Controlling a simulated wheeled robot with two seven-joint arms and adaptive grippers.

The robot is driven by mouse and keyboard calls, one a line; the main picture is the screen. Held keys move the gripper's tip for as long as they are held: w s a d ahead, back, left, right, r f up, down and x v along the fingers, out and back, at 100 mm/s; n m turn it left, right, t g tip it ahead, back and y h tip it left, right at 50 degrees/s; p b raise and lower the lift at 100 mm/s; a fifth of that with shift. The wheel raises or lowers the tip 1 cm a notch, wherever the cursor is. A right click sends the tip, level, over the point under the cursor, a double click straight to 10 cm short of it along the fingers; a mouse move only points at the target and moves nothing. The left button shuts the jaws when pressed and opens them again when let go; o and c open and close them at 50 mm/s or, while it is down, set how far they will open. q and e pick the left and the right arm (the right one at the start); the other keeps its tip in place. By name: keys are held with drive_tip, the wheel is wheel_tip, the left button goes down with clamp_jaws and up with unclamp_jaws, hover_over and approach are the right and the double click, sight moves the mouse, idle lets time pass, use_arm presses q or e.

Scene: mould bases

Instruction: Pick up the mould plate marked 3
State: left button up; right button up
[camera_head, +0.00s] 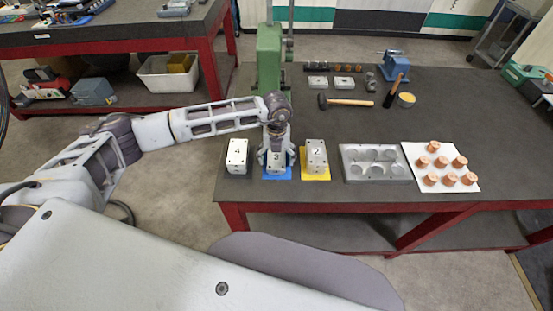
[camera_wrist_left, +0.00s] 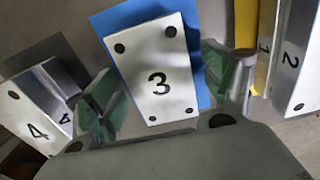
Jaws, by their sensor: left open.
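The mould plate marked 3 (camera_head: 276,169) is a white block on a blue mat (camera_head: 289,174) near the table's front edge. In the left wrist view the plate (camera_wrist_left: 150,68) shows its black 3 and dark corner holes. My left gripper (camera_head: 276,158) is right at the plate, above its far part. In the left wrist view the open green-padded fingers (camera_wrist_left: 166,88) stand on either side of the plate's near end, with gaps visible. Whether a finger touches it cannot be told. My right gripper is not in view.
A grey tray with round recesses (camera_head: 346,164) and a white board (camera_head: 413,152) with copper pieces lie further right. A green column (camera_head: 268,55) rises behind.

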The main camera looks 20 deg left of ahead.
sight(276, 157)
use_arm(q)
drive_tip(key=c, duration=1.5)
drive_tip(key=shift+r, duration=0.1)
drive_tip(key=shift+r, duration=0.7)
wheel_tip(276, 157, up, 8)
drive_tip(key=shift+f+b, duration=0.25)
drive_tip(key=shift+b, duration=0.7)
drive_tip(key=shift+r, duration=0.5)
